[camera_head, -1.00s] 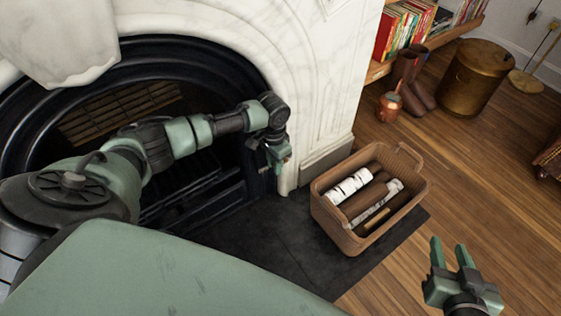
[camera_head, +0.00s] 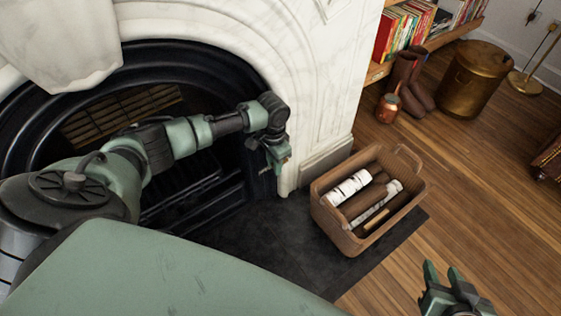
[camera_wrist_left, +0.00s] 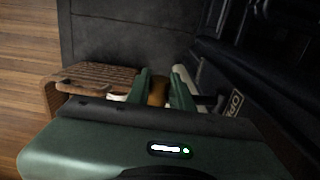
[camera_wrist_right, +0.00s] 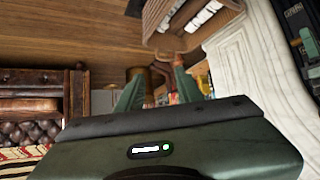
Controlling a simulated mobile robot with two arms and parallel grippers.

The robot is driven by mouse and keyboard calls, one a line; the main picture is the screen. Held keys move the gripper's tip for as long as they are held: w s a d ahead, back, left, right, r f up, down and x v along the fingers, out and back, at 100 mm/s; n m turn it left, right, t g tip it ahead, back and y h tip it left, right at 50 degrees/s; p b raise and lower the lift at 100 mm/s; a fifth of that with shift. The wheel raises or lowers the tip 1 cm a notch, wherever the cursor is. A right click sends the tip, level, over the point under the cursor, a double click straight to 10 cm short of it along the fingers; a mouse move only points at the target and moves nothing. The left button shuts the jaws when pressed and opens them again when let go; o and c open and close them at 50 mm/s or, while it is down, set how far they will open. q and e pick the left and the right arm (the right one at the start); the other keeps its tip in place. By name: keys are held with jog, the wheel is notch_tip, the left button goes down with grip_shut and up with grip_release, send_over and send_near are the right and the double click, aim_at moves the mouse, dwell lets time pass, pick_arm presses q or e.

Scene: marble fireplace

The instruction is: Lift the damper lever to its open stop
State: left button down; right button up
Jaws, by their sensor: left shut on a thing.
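My left gripper (camera_head: 279,160) is at the right side of the black fireplace surround. In the left wrist view its fingers (camera_wrist_left: 160,88) are closed on a brown knob (camera_wrist_left: 158,93), the grip of the damper lever. A thin dark rod (camera_wrist_left: 205,100) shows just right of the fingers. A small plate with partly visible letters (camera_wrist_left: 235,103) is beside it. In the head view the lever is hidden by my gripper. My right gripper (camera_head: 443,274) is open and empty over the wooden floor, with its fingers apart in the right wrist view (camera_wrist_right: 157,90).
A wicker basket of logs (camera_head: 333,212) stands on the dark hearth (camera_head: 265,240), right of my left gripper. White marble (camera_head: 325,90) flanks the opening. Boots (camera_head: 405,70), a copper pot (camera_head: 389,107) and a brass bin (camera_head: 472,80) stand farther back.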

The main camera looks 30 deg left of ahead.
pick_arm(q)
jog(key=shift+r, duration=0.1)
pick_arm(e)
jog(key=shift+s, duration=0.15)
pick_arm(q)
jog(key=shift+r+p, duration=0.2)
jog(key=shift+p, duration=0.15)
jog(key=shift+w+a+r+p, duration=0.1)
jog(key=shift+a+r+p, duration=0.15)
jog(key=shift+r+p, duration=0.15)
jog(key=shift+a+r+p, duration=0.1)
jog(key=shift+r+p, duration=0.2)
jog(key=shift+p, duration=0.05)
jog(key=shift+a+r, duration=0.1)
jog(key=shift+r, duration=0.05)
pick_arm(e)
jog(key=s+d+f+g, duration=0.2)
jog(key=s+g, duration=0.1)
jog(key=s, duration=0.2)
jog(key=s+d+f+g+h, duration=0.1)
jog(key=s+f+g, duration=0.2)
jog(key=s, duration=0.3)
jog(key=shift+d+h, duration=0.3)
jog(key=shift+d, duration=0.05)
pick_arm(q)
jog(key=shift+r+p, duration=0.15)
jog(key=shift+p, duration=0.15)
pick_arm(e)
jog(key=shift+r, duration=0.2)
